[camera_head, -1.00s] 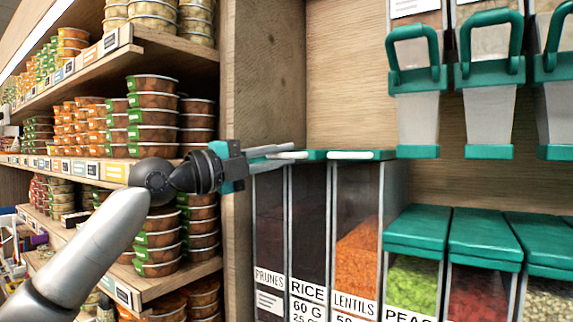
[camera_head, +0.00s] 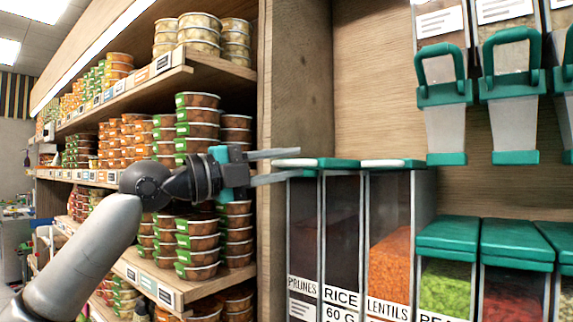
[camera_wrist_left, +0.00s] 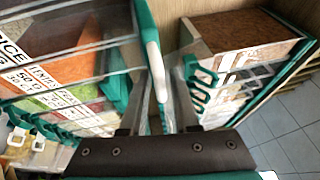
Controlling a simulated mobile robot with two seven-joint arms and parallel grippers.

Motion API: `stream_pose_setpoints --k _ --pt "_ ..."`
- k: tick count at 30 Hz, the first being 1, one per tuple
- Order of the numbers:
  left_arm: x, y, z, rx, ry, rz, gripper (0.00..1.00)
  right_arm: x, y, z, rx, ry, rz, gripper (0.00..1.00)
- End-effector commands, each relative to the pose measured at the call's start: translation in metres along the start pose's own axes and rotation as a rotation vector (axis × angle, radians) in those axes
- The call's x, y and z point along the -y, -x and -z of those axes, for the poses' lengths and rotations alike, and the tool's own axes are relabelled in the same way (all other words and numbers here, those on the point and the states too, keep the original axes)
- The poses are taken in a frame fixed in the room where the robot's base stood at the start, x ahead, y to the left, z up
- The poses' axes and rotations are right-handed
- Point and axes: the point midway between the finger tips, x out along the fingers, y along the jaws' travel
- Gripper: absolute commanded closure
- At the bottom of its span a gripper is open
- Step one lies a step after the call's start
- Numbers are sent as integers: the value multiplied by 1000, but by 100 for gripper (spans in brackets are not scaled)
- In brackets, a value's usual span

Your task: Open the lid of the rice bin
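The rice bin (camera_head: 340,220) is a tall, narrow clear bin with dark contents and a RICE label, standing between the prunes and lentils bins. Its green lid (camera_head: 340,163) lies flat and looks shut. My left gripper (camera_head: 299,164) comes in from the left at lid height, with its two fingers apart, one above the other. Their tips are at the left end of the lids, by a white handle (camera_head: 295,162). In the left wrist view, a white handle on a green lid (camera_wrist_left: 150,45) lies ahead, between the fingers; contact is unclear. My right gripper is out of view.
The lentils bin (camera_head: 390,258) with a white-handled lid stands right of the rice. Lower bins with green lids (camera_head: 449,235) and hanging dispensers (camera_head: 445,90) are further right. A wooden upright (camera_head: 296,80) and shelves of stacked tubs (camera_head: 198,130) stand close on the left.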

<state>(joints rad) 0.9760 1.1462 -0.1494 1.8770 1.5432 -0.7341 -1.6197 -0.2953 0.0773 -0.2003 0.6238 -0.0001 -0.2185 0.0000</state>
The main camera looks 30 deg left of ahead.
Motion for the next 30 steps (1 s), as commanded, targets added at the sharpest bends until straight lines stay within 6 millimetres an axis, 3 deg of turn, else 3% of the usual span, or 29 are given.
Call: stream_pose_setpoints --k 3,14,30 --pt "0 0 0 0 0 0 56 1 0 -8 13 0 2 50" --pt "-2 5 0 0 1 0 55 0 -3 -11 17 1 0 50" --pt "-5 86 0 2 -1 1 55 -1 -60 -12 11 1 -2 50"
